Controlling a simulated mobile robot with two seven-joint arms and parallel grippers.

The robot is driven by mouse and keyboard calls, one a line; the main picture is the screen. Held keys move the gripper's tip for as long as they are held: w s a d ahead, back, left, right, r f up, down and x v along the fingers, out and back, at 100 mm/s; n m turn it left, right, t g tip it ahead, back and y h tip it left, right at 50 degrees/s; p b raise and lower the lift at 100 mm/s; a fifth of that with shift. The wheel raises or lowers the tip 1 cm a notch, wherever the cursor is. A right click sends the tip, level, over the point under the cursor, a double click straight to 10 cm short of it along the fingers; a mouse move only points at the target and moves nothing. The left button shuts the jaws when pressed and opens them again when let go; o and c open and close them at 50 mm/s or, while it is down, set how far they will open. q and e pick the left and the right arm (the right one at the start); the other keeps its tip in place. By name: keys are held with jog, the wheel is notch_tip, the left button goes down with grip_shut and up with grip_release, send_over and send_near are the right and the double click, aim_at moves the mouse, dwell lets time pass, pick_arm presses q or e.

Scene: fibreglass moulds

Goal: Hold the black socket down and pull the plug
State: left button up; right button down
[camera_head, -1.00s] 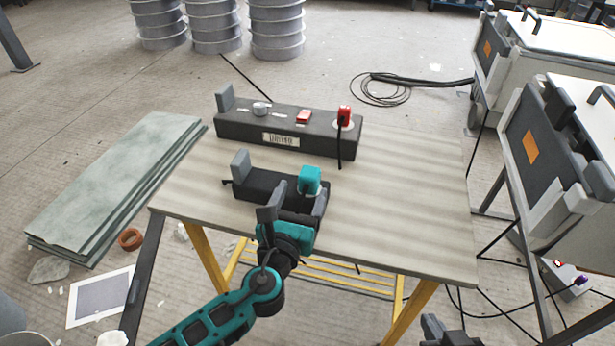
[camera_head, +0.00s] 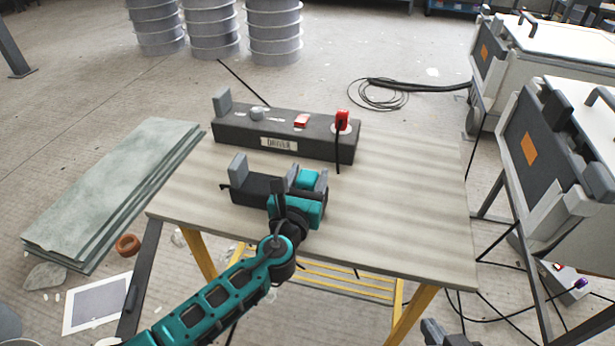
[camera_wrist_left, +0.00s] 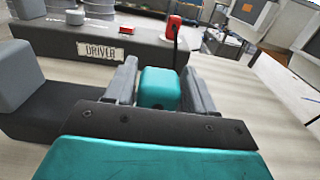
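The black socket (camera_head: 255,188) is a low dark block on the table, with a grey upright block at its left end. The teal plug (camera_head: 309,178) stands at its right end and also shows in the left wrist view (camera_wrist_left: 160,88). My left gripper (camera_head: 301,180) is open, its two grey fingers on either side of the teal plug. In the left wrist view narrow gaps seem to show between plug and fingers. The gripper hides part of the socket. My right gripper (camera_head: 445,332) is at the bottom edge, mostly out of frame and away from the socket.
A long dark box (camera_head: 240,140) labelled DRIVER stands behind the socket, with a red plug (camera_head: 342,119) and hanging black cord at its right end. The table (camera_head: 410,210) is bare to the right. Green-grey sheets (camera_head: 110,185) lie on the floor at left.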

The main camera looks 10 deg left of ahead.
pick_arm(q)
grip_shut()
dwell(0.4)
jog(key=shift+o, duration=0.6)
grip_release()
jog(key=o, duration=0.3)
